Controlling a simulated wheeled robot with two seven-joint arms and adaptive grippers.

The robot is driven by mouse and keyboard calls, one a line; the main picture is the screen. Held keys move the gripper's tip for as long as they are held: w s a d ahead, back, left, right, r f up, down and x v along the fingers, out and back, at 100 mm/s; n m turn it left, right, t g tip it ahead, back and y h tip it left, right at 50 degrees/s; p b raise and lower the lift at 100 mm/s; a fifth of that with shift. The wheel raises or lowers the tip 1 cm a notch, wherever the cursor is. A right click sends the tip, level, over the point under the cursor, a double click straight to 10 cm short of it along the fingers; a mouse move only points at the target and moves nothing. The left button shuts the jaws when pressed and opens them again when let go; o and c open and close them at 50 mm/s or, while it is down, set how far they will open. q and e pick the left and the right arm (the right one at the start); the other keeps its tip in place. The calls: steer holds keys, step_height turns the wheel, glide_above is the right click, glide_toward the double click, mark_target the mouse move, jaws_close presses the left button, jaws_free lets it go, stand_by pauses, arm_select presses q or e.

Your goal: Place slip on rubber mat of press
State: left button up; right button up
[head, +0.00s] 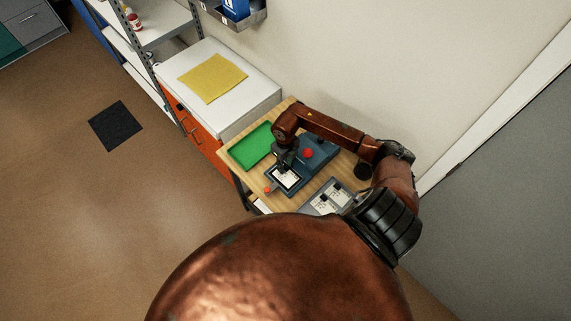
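A blue-grey press (318,160) with a red knob stands on the wooden table. A white slip (288,179) with dark marks shows at the press's near left end, framed by a dark area that looks like the rubber mat. My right gripper (285,167) points down just above the slip's far edge and covers part of it. The view is too small to tell whether its fingers are open or shut, or whether they touch the slip. My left gripper is not in view.
A green tray (251,146) lies on the table left of the press. A grey holder (316,207) with white slips lies in front, partly hidden by my arm. A white-topped orange cabinet (239,105) with a yellow cloth (212,78) stands behind. A wall is close behind the table.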

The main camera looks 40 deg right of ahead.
mark_target(285, 166)
step_height(285, 166, up, 12)
steer(key=b, duration=0.1)
steer(key=shift+r, duration=0.1)
stand_by(0.4)
